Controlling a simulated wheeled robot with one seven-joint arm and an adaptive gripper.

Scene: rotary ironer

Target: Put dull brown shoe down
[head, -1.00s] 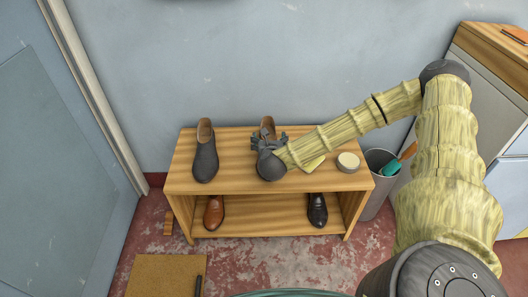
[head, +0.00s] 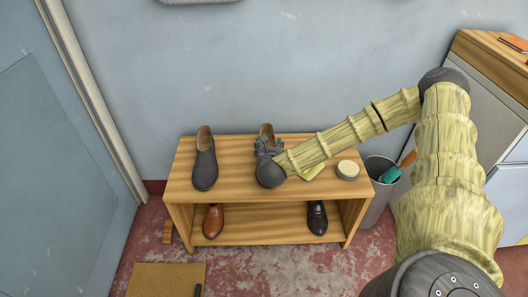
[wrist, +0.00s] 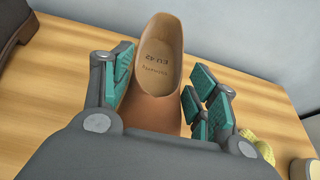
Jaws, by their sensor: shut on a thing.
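The dull brown shoe (head: 266,130) is at the back middle of the wooden bench top, largely hidden behind my gripper in the head view. In the wrist view its tan insole and brown upper (wrist: 154,98) show, opening up and upright. My gripper (head: 268,148) is shut on it, with teal-padded fingers (wrist: 160,88) on both sides. The sole is hidden, so I cannot tell whether it touches the wood.
A reddish-brown shoe (head: 213,221) and a black shoe (head: 317,218) are on the lower shelf. A bin (head: 381,185) stands right of the bench.

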